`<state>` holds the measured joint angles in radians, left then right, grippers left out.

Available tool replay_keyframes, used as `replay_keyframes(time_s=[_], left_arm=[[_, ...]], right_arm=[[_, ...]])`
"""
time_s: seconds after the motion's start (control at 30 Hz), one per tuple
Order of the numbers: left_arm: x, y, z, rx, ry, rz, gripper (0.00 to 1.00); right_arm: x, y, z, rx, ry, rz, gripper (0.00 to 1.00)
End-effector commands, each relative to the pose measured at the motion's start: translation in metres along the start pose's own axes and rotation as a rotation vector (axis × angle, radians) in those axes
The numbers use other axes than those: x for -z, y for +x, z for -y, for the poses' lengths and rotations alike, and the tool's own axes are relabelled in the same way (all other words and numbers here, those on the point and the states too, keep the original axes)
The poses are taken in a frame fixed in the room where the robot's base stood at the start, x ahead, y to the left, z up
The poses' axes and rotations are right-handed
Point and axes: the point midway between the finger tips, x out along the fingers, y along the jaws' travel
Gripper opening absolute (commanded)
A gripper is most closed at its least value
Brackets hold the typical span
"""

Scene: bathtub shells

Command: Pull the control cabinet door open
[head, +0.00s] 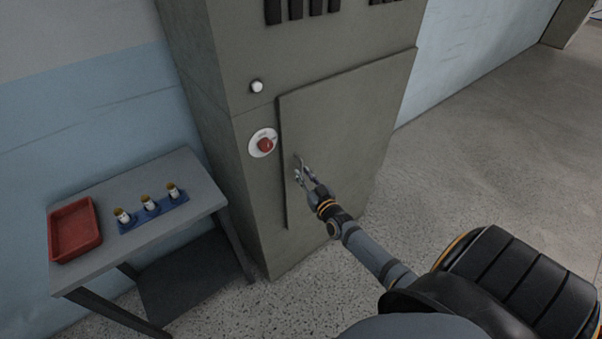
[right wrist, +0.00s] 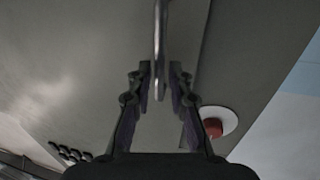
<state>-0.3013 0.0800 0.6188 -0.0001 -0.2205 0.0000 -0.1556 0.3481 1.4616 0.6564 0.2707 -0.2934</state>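The grey control cabinet (head: 215,60) stands in the middle of the head view. Its door (head: 350,120) is a flat grey panel lying against the cabinet front, with no visible opening. A slim metal handle (head: 298,162) is near the door's left edge, partly hidden by my gripper. My right gripper (head: 304,172) is at this handle. In the right wrist view the handle (right wrist: 160,45) runs between the two fingertips of my right gripper (right wrist: 160,70), with a gap visible on each side, so the fingers are open around it. My left gripper is not in view.
A red button (head: 265,145) and a white knob (head: 257,87) are on the cabinet left of the door. A grey table (head: 100,195) at left holds a red tray (head: 75,230) and a blue rack (head: 152,212) with small bottles. The floor (head: 490,130) at right is clear.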

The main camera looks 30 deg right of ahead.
Motion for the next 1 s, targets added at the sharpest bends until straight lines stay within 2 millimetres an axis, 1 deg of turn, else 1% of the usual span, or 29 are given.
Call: replay_keyframes(time_s=[0.03, 0.1, 0.23, 0.47, 0.5, 0.63, 1.0], left_arm=[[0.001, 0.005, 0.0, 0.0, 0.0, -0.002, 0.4], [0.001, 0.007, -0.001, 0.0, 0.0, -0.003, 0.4], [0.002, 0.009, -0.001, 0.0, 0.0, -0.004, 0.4], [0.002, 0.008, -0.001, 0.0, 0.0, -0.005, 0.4], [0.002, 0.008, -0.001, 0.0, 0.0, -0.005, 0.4], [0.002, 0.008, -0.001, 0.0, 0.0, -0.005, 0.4], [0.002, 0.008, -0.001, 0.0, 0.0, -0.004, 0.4]], right_arm=[[-0.002, 0.009, 0.0, -0.001, 0.001, -0.002, 0.19], [-0.002, 0.017, 0.0, 0.0, 0.001, -0.001, 0.19], [-0.001, 0.025, 0.0, 0.0, 0.001, 0.0, 0.19], [0.0, 0.027, 0.0, 0.0, 0.001, 0.001, 0.19], [0.0, 0.026, 0.0, 0.0, 0.001, 0.001, 0.18], [0.0, 0.026, 0.0, 0.0, 0.001, 0.001, 0.0], [-0.001, 0.026, 0.0, 0.0, 0.001, 0.001, 0.0]])
